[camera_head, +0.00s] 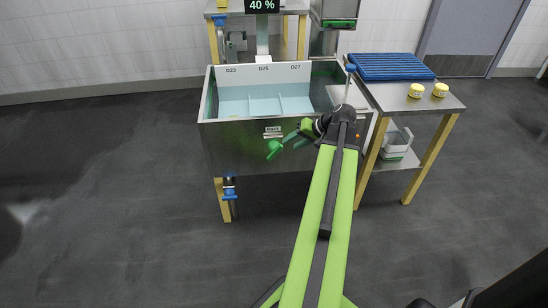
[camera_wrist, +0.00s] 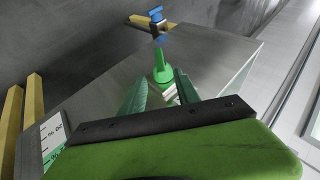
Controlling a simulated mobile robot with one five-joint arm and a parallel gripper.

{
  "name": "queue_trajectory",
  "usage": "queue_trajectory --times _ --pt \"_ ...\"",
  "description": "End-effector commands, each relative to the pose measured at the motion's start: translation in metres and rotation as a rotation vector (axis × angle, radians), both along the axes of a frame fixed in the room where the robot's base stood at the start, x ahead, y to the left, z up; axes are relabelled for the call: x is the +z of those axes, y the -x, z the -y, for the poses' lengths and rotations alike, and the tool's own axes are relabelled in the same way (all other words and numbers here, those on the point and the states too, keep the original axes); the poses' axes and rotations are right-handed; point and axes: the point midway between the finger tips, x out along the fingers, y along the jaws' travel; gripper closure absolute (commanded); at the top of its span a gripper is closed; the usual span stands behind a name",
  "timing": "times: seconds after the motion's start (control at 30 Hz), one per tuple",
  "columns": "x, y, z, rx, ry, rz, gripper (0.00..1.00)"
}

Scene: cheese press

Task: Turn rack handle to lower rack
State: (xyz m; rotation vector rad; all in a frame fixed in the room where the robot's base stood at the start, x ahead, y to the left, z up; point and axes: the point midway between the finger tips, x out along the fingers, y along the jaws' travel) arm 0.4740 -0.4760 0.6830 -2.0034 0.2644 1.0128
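A bright green handle (camera_head: 274,148) sticks out from the front wall of the steel vat (camera_head: 228,140). In the wrist view, the handle (camera_wrist: 162,68) stands upright in the picture, just beyond and between my fingertips. My gripper (camera_head: 291,138) is at the vat's front, just right of the handle. Its two teal fingers are apart with a gap between them in the wrist view (camera_wrist: 161,82). I see no clear contact with the handle. A pale blue insert with dividers (camera_head: 262,106) lies inside the vat, below labels D23, D25 and D27. I cannot tell which part is the rack.
A blue-handled valve (camera_head: 230,191) sits below the vat's left side. A side table (camera_head: 438,103) at right holds a blue ribbed tray (camera_head: 390,66) and yellow tubs (camera_head: 416,90). A percentage display (camera_head: 262,6) reads 40 %. The floor left of the vat is clear.

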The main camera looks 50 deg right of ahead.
Motion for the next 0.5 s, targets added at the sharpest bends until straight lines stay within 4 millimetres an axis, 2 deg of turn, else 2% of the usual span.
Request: queue_trajectory --times 0.03,0.1,0.3,0.5 --pt "-0.021 -0.009 -0.002 0.004 -0.001 -0.001 0.62" --pt "-0.035 -0.021 -0.005 0.004 0.0 0.0 0.62" --pt "-0.071 -0.054 -0.014 0.002 0.0 0.0 0.62" --pt "-0.094 -0.077 -0.02 0.001 -0.001 -0.001 0.62"
